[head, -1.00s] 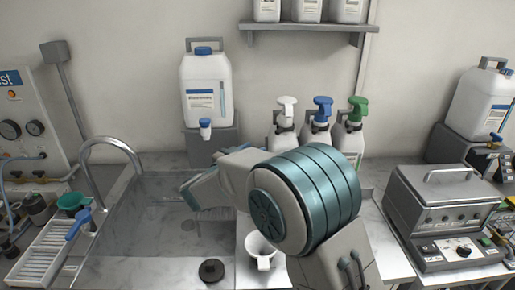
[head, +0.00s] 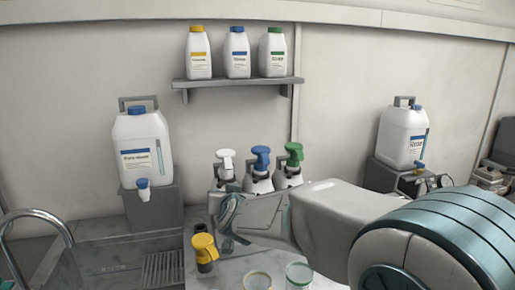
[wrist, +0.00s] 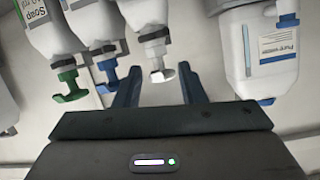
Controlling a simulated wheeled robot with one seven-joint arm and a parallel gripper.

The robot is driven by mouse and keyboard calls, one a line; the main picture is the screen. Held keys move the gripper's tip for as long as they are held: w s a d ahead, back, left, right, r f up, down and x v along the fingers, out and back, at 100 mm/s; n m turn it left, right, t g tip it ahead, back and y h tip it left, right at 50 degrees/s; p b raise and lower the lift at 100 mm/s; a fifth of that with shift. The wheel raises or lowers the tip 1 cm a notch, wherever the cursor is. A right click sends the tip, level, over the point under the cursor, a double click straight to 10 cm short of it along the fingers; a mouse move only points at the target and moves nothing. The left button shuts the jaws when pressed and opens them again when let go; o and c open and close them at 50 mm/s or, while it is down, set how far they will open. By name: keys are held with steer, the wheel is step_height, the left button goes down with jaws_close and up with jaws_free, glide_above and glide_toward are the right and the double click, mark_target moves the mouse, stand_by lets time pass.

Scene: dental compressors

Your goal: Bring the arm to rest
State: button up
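My gripper (head: 226,222) reaches out from the lower right of the head view, in front of the pump bottles. In the wrist view my gripper (wrist: 158,82) has its two blue fingers spread apart, with nothing held between them. The white pump head (wrist: 157,58) shows beyond the gap between the fingers. My arm is stretched across the counter and hides the lower parts of the bottles with white (head: 226,160), blue (head: 261,158) and green (head: 293,156) pump heads.
A jug with a tap (head: 144,150) stands on a grey block at left, beside the sink tap (head: 38,217). A yellow-topped bottle (head: 204,250) and two small cups (head: 257,281) stand close below my gripper. Another jug (head: 403,136) is at right. A shelf (head: 238,81) holds three bottles.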

steer(key=s+d+f+g+h, duration=0.1)
steer(key=s+d+f+g, duration=0.2)
steer(key=s+d, duration=0.4)
steer(key=s+d+f+g+h, duration=0.1)
steer(key=s+d+f+g, duration=0.3)
steer(key=s+d, duration=0.4)
steer(key=s+d+f+m+g+h, duration=0.1)
steer(key=s+d+f+g, duration=0.3)
steer(key=s+d, duration=0.4)
steer(key=s, duration=0.6)
steer(key=shift+s, duration=0.2)
